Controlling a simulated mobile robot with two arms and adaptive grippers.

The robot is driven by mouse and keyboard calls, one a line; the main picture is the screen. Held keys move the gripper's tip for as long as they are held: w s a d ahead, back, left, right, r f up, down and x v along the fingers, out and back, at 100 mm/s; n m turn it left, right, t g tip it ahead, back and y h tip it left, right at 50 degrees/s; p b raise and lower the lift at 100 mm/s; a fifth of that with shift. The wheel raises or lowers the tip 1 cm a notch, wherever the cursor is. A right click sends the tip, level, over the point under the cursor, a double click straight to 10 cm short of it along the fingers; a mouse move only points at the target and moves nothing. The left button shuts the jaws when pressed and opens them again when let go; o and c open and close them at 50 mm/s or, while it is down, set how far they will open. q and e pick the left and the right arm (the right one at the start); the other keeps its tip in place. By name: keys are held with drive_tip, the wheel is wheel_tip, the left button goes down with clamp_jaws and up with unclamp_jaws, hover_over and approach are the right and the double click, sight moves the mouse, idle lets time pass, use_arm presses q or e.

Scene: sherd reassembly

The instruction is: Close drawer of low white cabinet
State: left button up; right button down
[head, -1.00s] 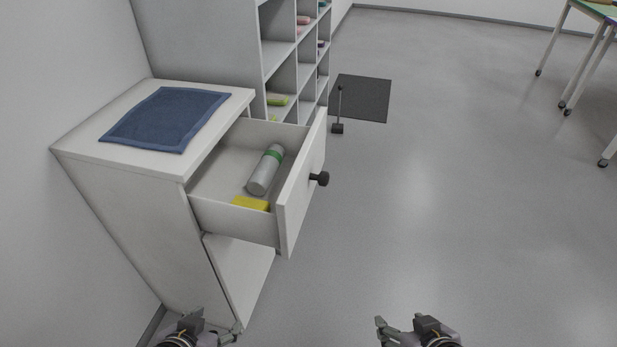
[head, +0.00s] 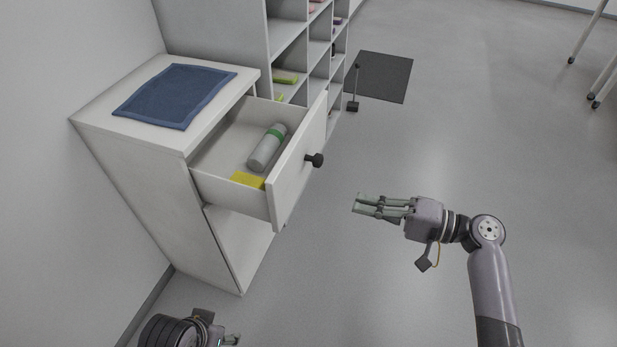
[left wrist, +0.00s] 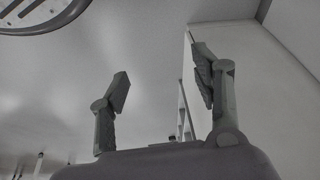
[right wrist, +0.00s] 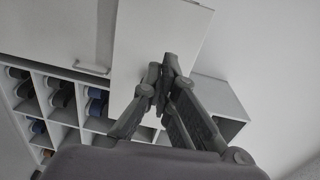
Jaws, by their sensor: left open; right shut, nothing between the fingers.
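The low white cabinet (head: 140,170) stands against the left wall in the head view. Its top drawer (head: 300,170) is pulled well out and has a dark round knob (head: 315,160) on its front. A grey cylinder with a green band (head: 268,147) and a yellow block (head: 247,181) lie in the drawer. My right gripper (head: 358,204) is shut and empty, to the right of the drawer front and apart from it. Its fingers also show in the right wrist view (right wrist: 163,82). My left gripper (head: 228,340) is at the bottom edge; the left wrist view shows its fingers spread (left wrist: 160,85).
A blue cloth (head: 175,95) lies on the cabinet top. A taller white shelf unit (head: 225,40) with cubbies stands behind it. A dark mat (head: 385,75) and a small thin stand (head: 353,95) are on the floor. The floor right of the drawer is clear.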

drive_tip(key=r, duration=0.1)
approach(290, 179)
drive_tip(key=shift+y, duration=0.3)
drive_tip(key=x, duration=0.5)
drive_tip(key=shift+w+a+f+b, duration=0.1)
drive_tip(key=shift+a+f+b, duration=0.1)
drive_tip(key=shift+a+b, duration=0.1)
drive_tip(key=shift+x, duration=0.75)
use_arm(q)
drive_tip(key=v, duration=0.2)
drive_tip(key=shift+s+a+r, duration=0.1)
drive_tip(key=shift+s+r, duration=0.15)
drive_tip(key=shift+r, duration=0.1)
